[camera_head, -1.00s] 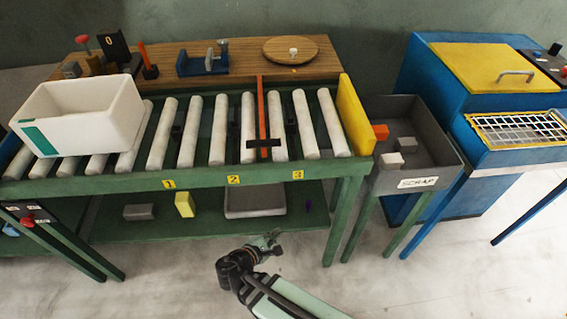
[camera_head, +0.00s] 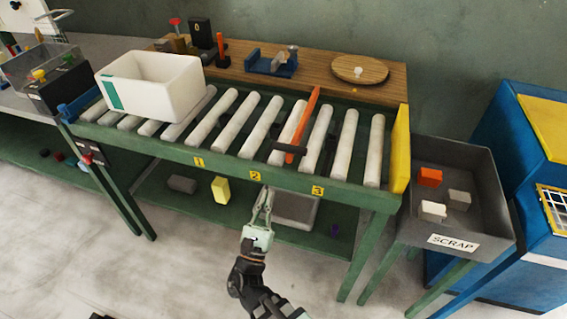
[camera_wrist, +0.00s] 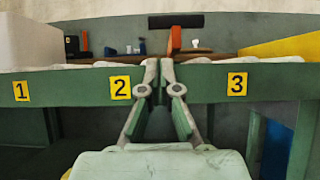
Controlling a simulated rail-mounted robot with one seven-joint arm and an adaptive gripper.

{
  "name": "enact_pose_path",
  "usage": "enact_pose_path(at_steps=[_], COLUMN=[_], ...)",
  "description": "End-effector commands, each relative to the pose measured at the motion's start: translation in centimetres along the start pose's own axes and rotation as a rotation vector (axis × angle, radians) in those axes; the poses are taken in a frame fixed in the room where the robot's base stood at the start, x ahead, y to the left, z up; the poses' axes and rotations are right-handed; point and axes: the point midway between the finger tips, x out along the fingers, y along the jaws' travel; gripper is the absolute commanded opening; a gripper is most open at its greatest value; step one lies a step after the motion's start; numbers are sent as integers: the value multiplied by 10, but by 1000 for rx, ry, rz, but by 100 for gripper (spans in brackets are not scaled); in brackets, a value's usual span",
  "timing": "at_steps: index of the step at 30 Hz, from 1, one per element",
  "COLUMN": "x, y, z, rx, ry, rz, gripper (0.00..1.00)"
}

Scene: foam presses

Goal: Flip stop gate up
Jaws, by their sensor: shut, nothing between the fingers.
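The stop gate is a long orange bar (camera_head: 302,123) with a black crossbar near its front end. It lies across the roller conveyor between labels 2 and 3. The wrist view shows its orange part (camera_wrist: 174,40) above the front rail, with the black crossbar over it. I cannot tell its exact tilt. My gripper (camera_head: 266,190) is shut and empty, in front of the green front rail between labels 2 and 3. In the wrist view its fingertips (camera_wrist: 159,64) meet near the rail's upper edge, just left of and below the crossbar. Contact with the gate is not visible.
A white tote (camera_head: 152,86) sits on the rollers at left. A yellow end plate (camera_head: 400,148) closes the right end, beside a grey scrap bin (camera_head: 490,215) holding blocks. A wooden shelf (camera_head: 385,92) with fixtures runs behind. A lower shelf lies under the rollers.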

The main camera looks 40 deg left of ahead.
Motion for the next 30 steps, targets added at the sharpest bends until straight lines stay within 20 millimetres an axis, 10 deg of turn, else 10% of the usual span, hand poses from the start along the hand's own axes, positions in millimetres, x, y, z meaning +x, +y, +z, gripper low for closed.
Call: enact_pose_path(at_steps=[14, 30], x=[6, 84], y=[-1, -1], z=[0, -1], rx=[-6, -4], ry=[2, 3], rz=[-4, -5], gripper=[0, 0])
